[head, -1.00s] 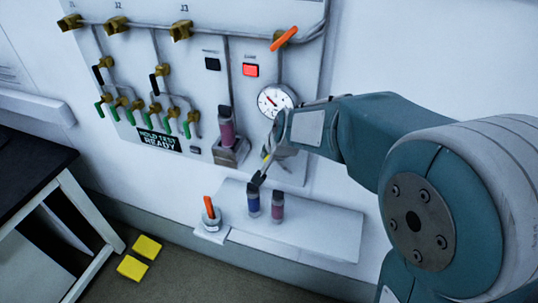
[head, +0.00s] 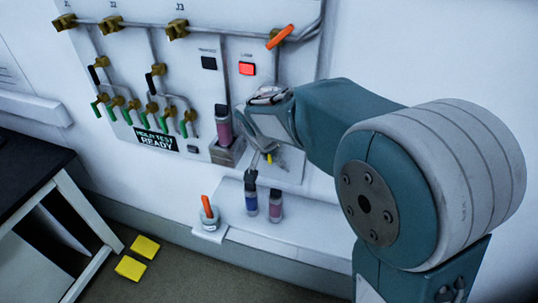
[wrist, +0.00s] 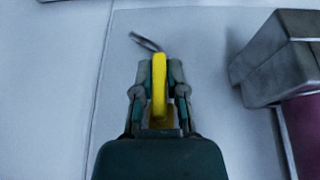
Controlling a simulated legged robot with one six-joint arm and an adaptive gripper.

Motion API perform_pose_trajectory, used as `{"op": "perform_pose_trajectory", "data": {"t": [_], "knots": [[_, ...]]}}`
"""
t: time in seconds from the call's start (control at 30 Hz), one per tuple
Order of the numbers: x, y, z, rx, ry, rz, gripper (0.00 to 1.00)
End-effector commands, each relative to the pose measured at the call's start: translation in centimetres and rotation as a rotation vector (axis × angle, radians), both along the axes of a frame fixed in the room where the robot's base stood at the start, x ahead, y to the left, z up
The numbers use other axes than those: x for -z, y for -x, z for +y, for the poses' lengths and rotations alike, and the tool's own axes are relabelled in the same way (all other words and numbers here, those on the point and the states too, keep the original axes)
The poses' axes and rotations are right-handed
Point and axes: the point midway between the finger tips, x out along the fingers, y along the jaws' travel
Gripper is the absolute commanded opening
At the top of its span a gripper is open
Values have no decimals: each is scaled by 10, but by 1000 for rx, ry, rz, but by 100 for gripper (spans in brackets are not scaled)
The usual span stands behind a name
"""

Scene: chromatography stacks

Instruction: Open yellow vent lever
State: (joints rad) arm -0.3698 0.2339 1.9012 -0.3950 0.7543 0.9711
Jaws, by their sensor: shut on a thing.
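The yellow vent lever (wrist: 158,88) stands between my gripper's fingers in the wrist view, one finger on each side of it. My gripper (wrist: 160,76) is shut on it. In the head view my gripper (head: 262,157) is at the lower part of the wall panel, and only a small yellow bit of the lever (head: 271,158) shows beside the fingers. My wrist hides the rest of the lever and the panel behind it.
A cartridge (head: 224,128) stands in a holder left of my gripper. Blue (head: 251,201) and pink (head: 275,206) cartridges stand on the shelf (head: 315,227) below. A cup (head: 209,219) holds an orange-handled tool. An orange lever (head: 279,37) and lit red button (head: 247,69) are above.

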Motion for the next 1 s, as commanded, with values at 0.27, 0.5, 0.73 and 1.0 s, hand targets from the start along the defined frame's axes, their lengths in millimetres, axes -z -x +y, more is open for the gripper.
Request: {"op": "perform_pose_trajectory", "data": {"t": [0.27, 0.5, 0.73, 1.0], "knots": [[1, 0, 0, -1, 0, 1, 26], [0, 0, 0, -1, -1, 0, 51], [-3, 1, 1, -1, -1, -2, 51], [-45, 16, 8, -2, -4, -6, 51]]}}
